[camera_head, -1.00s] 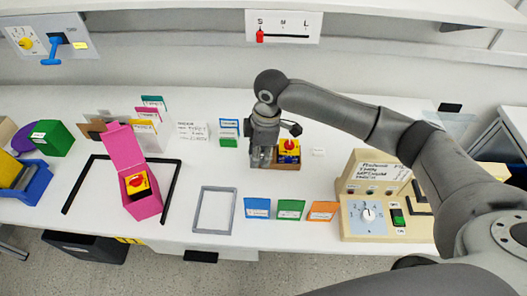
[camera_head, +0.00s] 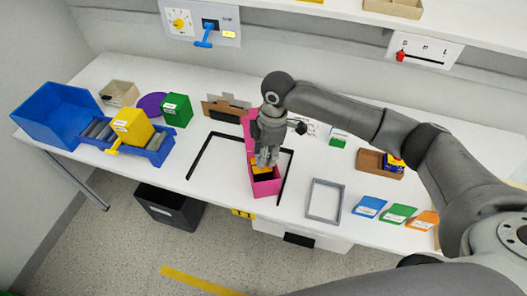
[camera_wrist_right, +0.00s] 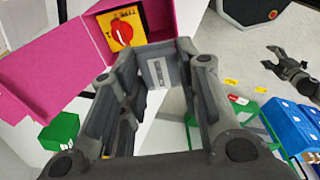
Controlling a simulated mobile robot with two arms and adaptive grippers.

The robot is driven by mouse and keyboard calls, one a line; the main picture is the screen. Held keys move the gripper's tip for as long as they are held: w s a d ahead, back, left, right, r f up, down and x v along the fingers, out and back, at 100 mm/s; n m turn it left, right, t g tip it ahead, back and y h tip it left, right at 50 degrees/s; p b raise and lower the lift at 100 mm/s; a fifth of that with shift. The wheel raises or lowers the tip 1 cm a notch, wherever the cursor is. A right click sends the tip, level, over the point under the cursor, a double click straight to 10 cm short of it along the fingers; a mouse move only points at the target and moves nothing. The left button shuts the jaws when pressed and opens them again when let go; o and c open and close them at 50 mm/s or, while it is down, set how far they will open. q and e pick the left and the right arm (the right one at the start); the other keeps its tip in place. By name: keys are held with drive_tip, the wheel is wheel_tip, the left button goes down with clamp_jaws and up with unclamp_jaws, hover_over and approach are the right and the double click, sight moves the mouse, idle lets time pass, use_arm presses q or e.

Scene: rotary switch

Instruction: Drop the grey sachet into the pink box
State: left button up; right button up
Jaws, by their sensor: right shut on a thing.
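My right gripper (camera_head: 265,162) is above the pink box (camera_head: 262,188), over its opening. It is shut on the grey sachet (camera_wrist_right: 158,72), a small flat grey piece with a white label, which shows between the fingers in the right wrist view. In the head view the gripper hides the sachet. The box stands upright with its lid open towards the back.
A black frame outline (camera_head: 213,135) surrounds the box area. A grey frame (camera_head: 324,200) lies to the right, beside blue, green and orange cards (camera_head: 398,213). A cardboard tray (camera_head: 372,163) stands farther right. Blue bins (camera_head: 55,112) and a yellow box (camera_head: 132,126) stand left.

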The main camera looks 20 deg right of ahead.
drive_tip(key=shift+d, duration=0.25)
drive_tip(key=shift+a+r+p, duration=0.1)
drive_tip(key=shift+p, duration=0.4)
drive_tip(key=shift+f, duration=0.2)
use_arm(q)
drive_tip(key=d+f+b, duration=0.1)
drive_tip(key=b, duration=0.1)
drive_tip(key=shift+d+f+b, duration=0.25)
drive_tip(key=shift+b, duration=0.05)
use_arm(e)
wheel_tip(320, 180, down, 7)
drive_tip(key=shift+r, duration=0.1)
drive_tip(key=o, duration=0.9)
